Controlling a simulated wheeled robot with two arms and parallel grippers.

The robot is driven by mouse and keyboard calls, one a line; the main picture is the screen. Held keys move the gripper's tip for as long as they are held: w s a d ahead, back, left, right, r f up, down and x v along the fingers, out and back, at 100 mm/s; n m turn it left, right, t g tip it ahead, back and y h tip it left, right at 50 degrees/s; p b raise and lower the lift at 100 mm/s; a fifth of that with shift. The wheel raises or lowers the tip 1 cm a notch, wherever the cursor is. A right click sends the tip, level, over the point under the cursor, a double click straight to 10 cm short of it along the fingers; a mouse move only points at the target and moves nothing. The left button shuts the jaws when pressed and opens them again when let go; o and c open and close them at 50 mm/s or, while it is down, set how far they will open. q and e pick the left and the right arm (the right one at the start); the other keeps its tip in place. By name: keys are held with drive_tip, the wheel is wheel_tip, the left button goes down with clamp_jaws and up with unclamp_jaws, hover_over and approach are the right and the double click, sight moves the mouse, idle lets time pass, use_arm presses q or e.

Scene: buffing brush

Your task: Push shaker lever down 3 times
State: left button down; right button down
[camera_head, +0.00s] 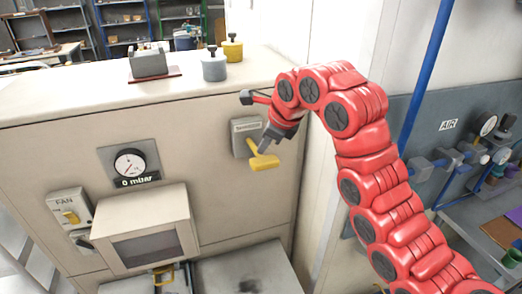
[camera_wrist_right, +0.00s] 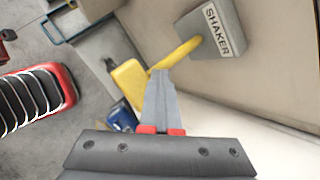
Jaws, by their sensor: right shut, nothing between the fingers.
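The shaker lever (camera_head: 264,161) is a yellow handle on a grey box on the front of the beige machine. In the right wrist view the lever (camera_wrist_right: 130,82) has a yellow rod running from the grey box (camera_wrist_right: 212,30) labelled SHAKER. My right gripper (camera_head: 266,146) is shut and empty. Its fingertips (camera_wrist_right: 158,74) overlap the lever's rod in the picture, at its upper side in the head view. I cannot tell whether they touch it. My left gripper is in neither view.
A gauge (camera_head: 130,163) reading 0 mbar, a FAN switch (camera_head: 70,212) and a protruding box (camera_head: 147,229) are on the machine front, left of the lever. Two weights (camera_head: 214,66) and a grey block (camera_head: 149,62) stand on top. A blue pipe (camera_head: 424,80) runs at the right.

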drive_tip(key=shift+s+f+b, duration=0.2)
drive_tip(key=shift+f+b, duration=0.55)
drive_tip(key=shift+f, duration=0.3)
idle(0.6)
drive_tip(key=shift+r, duration=0.15)
idle(0.5)
drive_tip(key=r+p, duration=0.3)
drive_tip(key=p, duration=0.1)
drive_tip(key=shift+w+a+r, duration=0.1)
drive_tip(key=shift+w+r, duration=0.25)
drive_tip(key=shift+w, duration=0.05)
drive_tip(key=shift+r+p, duration=0.5)
drive_tip(key=shift+p, duration=0.05)
drive_tip(key=shift+w+f, duration=0.1)
drive_tip(key=r+p, duration=0.2)
drive_tip(key=w+r+p, duration=0.1)
drive_tip(key=r+p, duration=0.2)
drive_tip(key=shift+w+a, duration=0.1)
drive_tip(key=shift+a, duration=0.1)
drive_tip(key=shift+f, duration=0.1)
